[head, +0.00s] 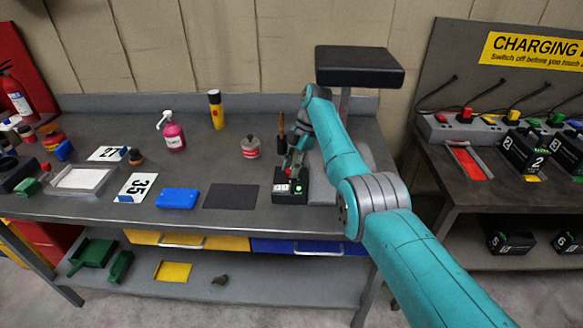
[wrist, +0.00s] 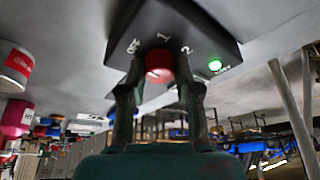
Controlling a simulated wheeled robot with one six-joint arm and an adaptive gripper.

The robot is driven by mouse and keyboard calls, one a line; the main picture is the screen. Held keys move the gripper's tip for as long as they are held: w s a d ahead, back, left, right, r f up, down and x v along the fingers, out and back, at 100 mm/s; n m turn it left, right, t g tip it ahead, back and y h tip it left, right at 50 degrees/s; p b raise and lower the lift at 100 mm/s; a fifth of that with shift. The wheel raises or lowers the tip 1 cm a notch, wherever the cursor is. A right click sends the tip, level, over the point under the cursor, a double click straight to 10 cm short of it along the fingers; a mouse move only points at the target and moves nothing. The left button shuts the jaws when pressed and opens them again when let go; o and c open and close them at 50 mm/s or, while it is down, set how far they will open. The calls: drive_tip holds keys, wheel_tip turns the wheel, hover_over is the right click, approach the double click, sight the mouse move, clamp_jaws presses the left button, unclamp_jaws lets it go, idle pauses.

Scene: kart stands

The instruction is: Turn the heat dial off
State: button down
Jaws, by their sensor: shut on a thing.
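The heat dial (wrist: 159,64) is a red round knob on the face of a black control box (wrist: 205,27), with the marks OFF, 1 and 2 around it. A green lamp (wrist: 215,65) is lit beside the dial. In the head view the box (head: 290,197) stands at the front of the grey bench, and the lamp shows there too. My gripper (wrist: 158,84) is shut on the dial, one finger on each side. In the head view my gripper (head: 291,164) reaches down to the box and partly hides the dial. Where the dial points is too unclear to tell.
A dark mat (head: 231,196) and a blue box (head: 178,198) lie left of the control box. A grey and red can (head: 250,148), a pink bottle (head: 172,134) and a yellow-black torch (head: 216,110) stand behind. A black padded seat (head: 359,65) rises at the back.

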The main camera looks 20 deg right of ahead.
drive_tip(key=c, duration=0.8)
unclamp_jaws()
drive_tip(key=shift+f, duration=0.1)
